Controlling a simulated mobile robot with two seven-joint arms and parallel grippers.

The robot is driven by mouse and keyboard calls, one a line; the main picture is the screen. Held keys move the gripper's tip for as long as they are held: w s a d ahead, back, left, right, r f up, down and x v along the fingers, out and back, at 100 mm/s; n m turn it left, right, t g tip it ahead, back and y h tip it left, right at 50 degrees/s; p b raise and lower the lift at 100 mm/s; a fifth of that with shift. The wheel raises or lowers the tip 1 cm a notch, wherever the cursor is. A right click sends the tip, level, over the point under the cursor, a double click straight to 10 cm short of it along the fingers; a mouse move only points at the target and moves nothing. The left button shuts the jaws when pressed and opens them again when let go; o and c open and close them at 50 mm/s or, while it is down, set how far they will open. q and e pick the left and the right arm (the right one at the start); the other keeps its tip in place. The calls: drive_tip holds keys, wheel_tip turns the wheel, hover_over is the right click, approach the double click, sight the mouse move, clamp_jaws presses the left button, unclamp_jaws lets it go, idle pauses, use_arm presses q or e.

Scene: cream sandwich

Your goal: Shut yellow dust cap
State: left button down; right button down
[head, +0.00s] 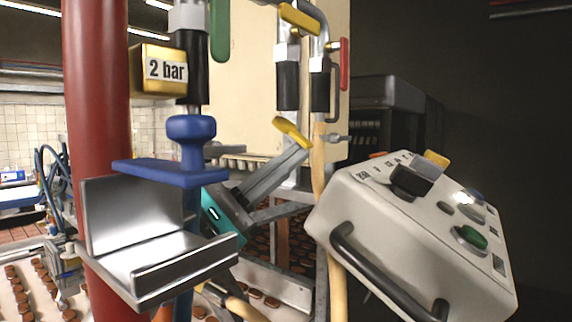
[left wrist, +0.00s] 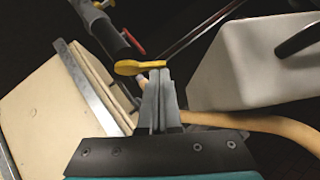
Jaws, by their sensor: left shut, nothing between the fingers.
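A yellow piece (head: 293,132), long with a rounded end, appears to be the yellow dust cap. In the head view it shows at the tip of my left gripper (head: 300,150), below a black sleeve (head: 288,85) on a vertical pipe. In the left wrist view the yellow piece (left wrist: 136,67) lies across the tips of my left gripper (left wrist: 158,77). The left fingers are shut together with nothing between them. The tips look close to the yellow piece; I cannot tell whether they touch. My right gripper is not in view.
A white control box (head: 410,235) with a black handle stands at the right. A red post (head: 98,100), a blue valve handle (head: 190,135) and a steel bracket (head: 160,250) are at the left. Yellow (head: 299,18) and red (head: 344,65) levers sit on the pipes above.

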sight(306, 142)
use_arm(q)
drive_tip(key=shift+s+d+r, duration=0.15)
drive_tip(key=shift+d+r, duration=0.05)
drive_tip(key=shift+s+d+r, duration=0.2)
drive_tip(key=shift+d, duration=0.05)
drive_tip(key=shift+s+d+r+p, duration=0.25)
drive_tip(key=shift+d+r+p, duration=0.1)
drive_tip(key=shift+r, duration=0.15)
drive_tip(key=shift+s+d+r+p, duration=0.2)
drive_tip(key=shift+d+r+p, duration=0.1)
drive_tip(key=shift+r, duration=0.15)
drive_tip(key=shift+d+r, duration=0.1)
idle(0.6)
